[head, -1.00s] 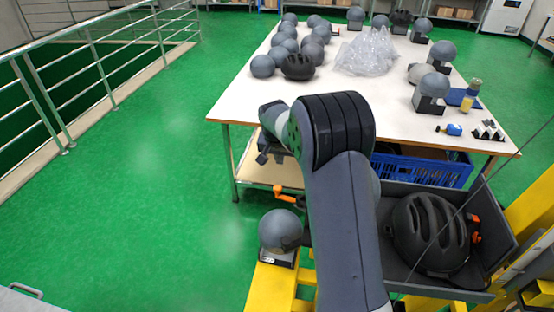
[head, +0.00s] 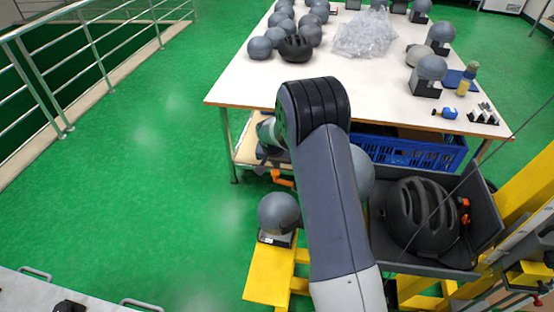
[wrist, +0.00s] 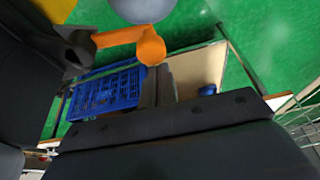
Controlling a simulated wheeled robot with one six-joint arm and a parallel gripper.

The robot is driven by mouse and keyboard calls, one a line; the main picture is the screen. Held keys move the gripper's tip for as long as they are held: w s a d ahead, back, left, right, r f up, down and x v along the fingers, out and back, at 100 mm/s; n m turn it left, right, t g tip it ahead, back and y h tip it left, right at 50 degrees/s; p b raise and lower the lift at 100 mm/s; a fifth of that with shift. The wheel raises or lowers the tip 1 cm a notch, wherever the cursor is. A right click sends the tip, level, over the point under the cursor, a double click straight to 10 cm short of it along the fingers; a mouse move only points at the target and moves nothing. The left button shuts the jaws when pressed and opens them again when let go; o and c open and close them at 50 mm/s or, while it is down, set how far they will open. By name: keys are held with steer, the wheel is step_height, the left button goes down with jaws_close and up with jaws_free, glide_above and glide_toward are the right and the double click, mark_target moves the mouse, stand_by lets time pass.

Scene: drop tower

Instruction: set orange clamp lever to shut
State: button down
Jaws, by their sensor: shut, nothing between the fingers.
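The orange clamp lever (wrist: 148,44) shows in the wrist view as a bent arm with a rounded end, joined at the left to a dark pivot (wrist: 76,48). My gripper (wrist: 158,75) is shut and empty, its fingertips close to the lever's rounded end; I cannot tell whether they touch. In the head view the orange lever (head: 282,179) shows just left of my arm, above a grey ball on a yellow frame. My arm hides part of the clamp there, and my fingers are not clear.
A black helmet (head: 422,215) sits in a dark tray (head: 485,235) at right, with another orange part (head: 463,208) beside it. The grey ball (head: 278,212) stands on the yellow frame (head: 268,280). A white table (head: 385,105) stands behind, over a blue crate (head: 410,153). Green floor at left is clear.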

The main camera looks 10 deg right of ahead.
steer(key=shift+a+f+b, duration=0.1)
steer(key=shift+f+b, duration=0.05)
steer(key=shift+b, duration=0.25)
steer(key=shift+s+a+f+b, duration=0.15)
steer(key=shift+s+a+b, duration=0.15)
steer(key=shift+b, duration=0.85)
steer(key=shift+s+a+n+b, duration=0.25)
steer(key=shift+s+n+b, duration=0.25)
steer(key=shift+b, duration=0.25)
steer(key=shift+s+a+r, duration=0.15)
steer(key=shift+r, duration=0.2)
steer(key=b+v, duration=0.2)
steer(key=v, duration=0.8)
steer(key=shift+s+r, duration=0.25)
steer(key=shift+r, duration=0.1)
